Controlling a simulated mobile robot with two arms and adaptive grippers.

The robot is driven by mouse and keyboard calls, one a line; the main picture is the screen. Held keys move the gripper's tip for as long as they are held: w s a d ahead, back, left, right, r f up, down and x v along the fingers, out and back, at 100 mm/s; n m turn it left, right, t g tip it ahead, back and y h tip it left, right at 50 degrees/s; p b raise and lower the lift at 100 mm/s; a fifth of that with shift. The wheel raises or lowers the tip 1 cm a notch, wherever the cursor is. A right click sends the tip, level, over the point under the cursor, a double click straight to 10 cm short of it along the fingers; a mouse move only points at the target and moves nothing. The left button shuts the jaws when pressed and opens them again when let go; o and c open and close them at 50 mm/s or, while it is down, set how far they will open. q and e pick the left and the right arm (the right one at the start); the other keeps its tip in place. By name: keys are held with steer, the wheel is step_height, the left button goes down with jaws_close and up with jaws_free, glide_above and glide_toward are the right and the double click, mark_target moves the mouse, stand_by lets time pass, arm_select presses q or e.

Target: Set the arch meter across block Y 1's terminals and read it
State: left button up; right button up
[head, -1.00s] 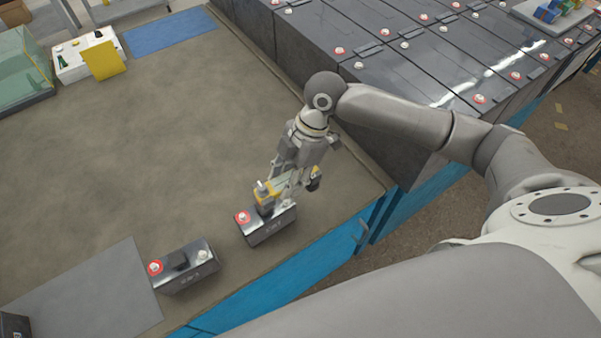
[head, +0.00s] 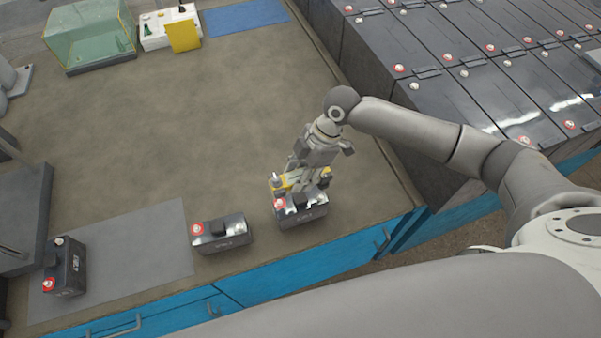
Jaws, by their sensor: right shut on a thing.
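My right gripper (head: 298,188) is shut on the yellow arch meter (head: 279,184), which is partly hidden by the fingers. It holds the meter over or just behind a dark battery block (head: 303,215) near the bench's front edge. This block's red-ringed terminal (head: 280,204) shows at its left end; its other terminal is hidden or unclear. I cannot tell whether the meter touches the terminals, and its reading is not visible. Two similar blocks are the middle one (head: 226,243) and one on a grey mat (head: 66,268). The labels are too small to read. My left gripper is not in view.
The grey mat (head: 150,240) lies on the bench (head: 180,130). A glass case (head: 88,38), a white box (head: 160,35) with a yellow card (head: 184,36), and a blue mat (head: 245,17) are at the back. Rows of large dark cells (head: 450,95) stand to the right. The bench middle is clear.

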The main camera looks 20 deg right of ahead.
steer(key=shift+r, duration=0.1)
steer(key=b, duration=0.3)
glide_above(295, 199)
steer(key=d, duration=0.1)
steer(key=shift+d+f, duration=0.2)
steer(key=shift+f, duration=2.75)
steer(key=shift+p, duration=0.55)
steer(key=shift+f+b, duration=0.85)
steer(key=shift+f, duration=0.35)
steer(key=o, duration=1.3)
steer(key=v, duration=1.2)
